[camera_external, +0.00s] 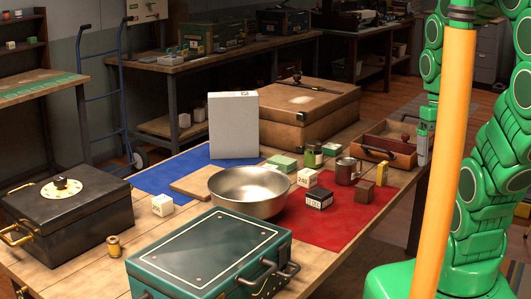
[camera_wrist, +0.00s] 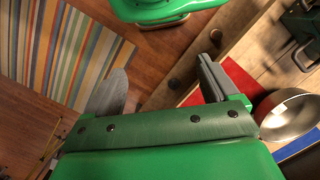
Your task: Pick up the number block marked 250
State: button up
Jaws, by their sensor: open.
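Several small blocks stand on the wooden table in the external view. A white block (camera_external: 307,177) with dark digits stands at the red cloth's back edge, right of the bowl. A dark block (camera_external: 319,198) with a pale marked face stands just in front of it. Another white block (camera_external: 162,205) stands left, near the black box. The digits are too small to tell surely which reads 250. My gripper (camera_wrist: 160,85) is open and empty in the wrist view, over floor beside the table. In the external view it hangs (camera_external: 422,148) at the table's right end, apart from the blocks.
A metal bowl (camera_external: 250,191) stands left of the blocks; it also shows in the wrist view (camera_wrist: 290,115). A green case (camera_external: 209,252) fills the front. A metal mug (camera_external: 346,172), a brown block (camera_external: 364,191) and a wooden tray (camera_external: 388,150) stand between blocks and gripper.

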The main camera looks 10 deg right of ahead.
jog(key=shift+w, duration=0.1)
jog(key=w+a+f+m+g+y, duration=0.15)
jog(key=w+a+m+y, duration=0.35)
jog(key=w+a, duration=1.35)
jog(key=w+a+f+m+g+y, duration=0.1)
jog(key=w+a+f+m+y, duration=0.25)
jog(key=w+a, duration=1.55)
jog(key=w+a+f+m+y, duration=0.2)
jog(key=a+f+m, duration=0.15)
jog(key=a, duration=0.55)
jog(key=w+a+f+m+y, duration=0.1)
jog(key=w+a+f+m, duration=0.1)
jog(key=a+f, duration=0.45)
send_near(163, 198)
jog(key=shift+w+a+f+g, duration=0.15)
jog(key=shift+a+f+g, duration=0.05)
jog(key=shift+f+g, duration=0.15)
jog(key=shift+s+a+f+n, duration=0.15)
jog(key=shift+a+f, duration=0.05)
jog(key=shift+a, duration=0.2)
jog(key=shift+s+a+f+n, duration=0.15)
jog(key=shift+a+f, duration=0.05)
jog(key=shift+a, duration=0.15)
jog(key=shift+x, duration=2.9)
jog(key=shift+r, duration=0.1)
